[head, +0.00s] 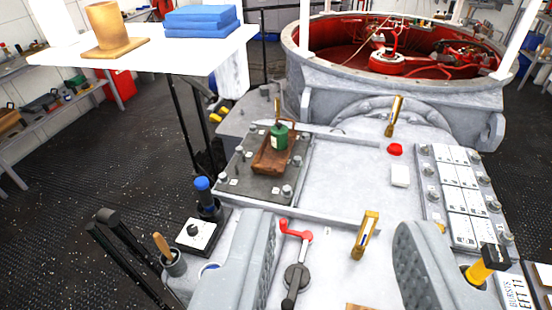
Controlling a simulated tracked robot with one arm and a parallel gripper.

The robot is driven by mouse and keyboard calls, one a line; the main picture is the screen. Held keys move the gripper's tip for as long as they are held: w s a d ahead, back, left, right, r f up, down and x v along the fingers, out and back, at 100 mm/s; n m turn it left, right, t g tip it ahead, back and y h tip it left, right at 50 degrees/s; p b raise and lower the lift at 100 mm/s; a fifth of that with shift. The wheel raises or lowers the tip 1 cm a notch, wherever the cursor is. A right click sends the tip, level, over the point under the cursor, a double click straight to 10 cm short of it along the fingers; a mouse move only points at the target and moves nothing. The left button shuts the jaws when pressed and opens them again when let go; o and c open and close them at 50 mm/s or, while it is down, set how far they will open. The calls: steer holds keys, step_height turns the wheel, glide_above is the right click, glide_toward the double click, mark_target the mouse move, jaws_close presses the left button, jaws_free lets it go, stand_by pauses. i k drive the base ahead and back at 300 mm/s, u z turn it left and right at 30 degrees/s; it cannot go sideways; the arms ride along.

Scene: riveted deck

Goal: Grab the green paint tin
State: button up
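The green paint tin (279,136) stands upright in a small brown wooden tray (263,166). A brush-like handle shows at its top. The tray sits on a dark square plate (236,188) with bolts, left of the picture's middle. My gripper (338,222) shows at the bottom as two wide grey fingers, spread apart with nothing held between them. The tin is beyond the fingertips, farther away and nearer to the left finger's line. The tin's lower part is partly hidden by the tray's edge.
A red-handled lever (296,234) and brass brackets (365,235) stand on the pale deck. A red button (395,149) and white block (400,176) lie right. A blue-capped bottle (204,196) stands left. A large round red-lined tub (340,62) is behind. A white table (150,52) holds blue cloths.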

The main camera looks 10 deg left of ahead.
mark_target(279, 143)
steer(key=k, duration=0.6)
steer(key=u, duration=1.5)
steer(key=i, duration=5.95)
steer(key=z, duration=0.95)
